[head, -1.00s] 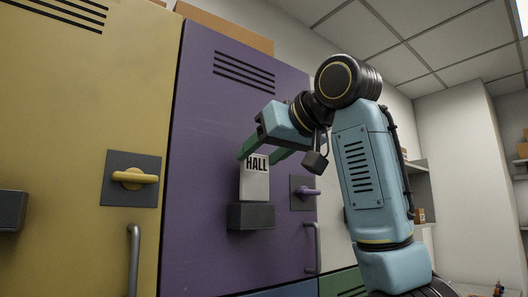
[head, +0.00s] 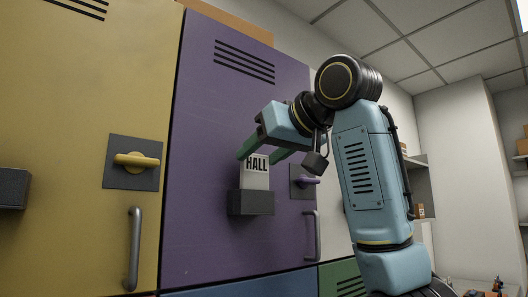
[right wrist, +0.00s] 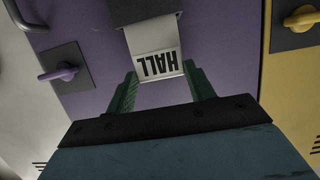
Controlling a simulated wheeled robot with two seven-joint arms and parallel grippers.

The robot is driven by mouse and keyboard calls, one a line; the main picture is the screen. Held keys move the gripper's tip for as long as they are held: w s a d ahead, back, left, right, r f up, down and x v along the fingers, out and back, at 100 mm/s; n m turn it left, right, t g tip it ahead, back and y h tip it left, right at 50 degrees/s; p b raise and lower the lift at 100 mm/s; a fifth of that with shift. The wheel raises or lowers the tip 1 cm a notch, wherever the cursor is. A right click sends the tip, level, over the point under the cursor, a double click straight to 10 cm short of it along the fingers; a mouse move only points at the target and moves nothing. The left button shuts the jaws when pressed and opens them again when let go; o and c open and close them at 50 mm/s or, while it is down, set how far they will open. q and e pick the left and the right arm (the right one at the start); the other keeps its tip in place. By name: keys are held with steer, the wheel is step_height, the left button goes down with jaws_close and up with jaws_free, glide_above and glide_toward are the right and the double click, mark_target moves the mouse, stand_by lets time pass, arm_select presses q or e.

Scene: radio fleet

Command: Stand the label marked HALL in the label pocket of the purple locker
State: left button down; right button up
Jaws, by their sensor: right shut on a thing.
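The label marked HALL (head: 256,172) is a pale upright card with black letters. My right gripper (head: 258,155) is shut on the label, its green fingers at the two sides of the upper part. The purple locker (head: 210,120) carries a dark grey label pocket (head: 250,203) on its door. The label's lower end is hidden behind the pocket's front and appears to be inside it. In the right wrist view, the label (right wrist: 160,62) shows upside down between the fingertips, with the pocket (right wrist: 139,13) beyond it. My left gripper is not in view.
A yellow locker (head: 70,120) with a yellow latch (head: 136,160) and a grey pull handle (head: 134,248) stands on the left. The purple latch (head: 307,181) and another pull handle (head: 311,235) are right of the pocket. Shelves stand at the far right.

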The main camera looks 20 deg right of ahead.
steer(key=shift+f+b, duration=0.7)
steer(key=shift+f, duration=0.2)
steer(key=o, duration=1)
steer(key=shift+o, duration=0.2)
steer(key=b+v, duration=0.2)
steer(key=v, duration=1.1)
steer(key=shift+s+b, duration=0.2)
steer(key=shift+b, duration=0.2)
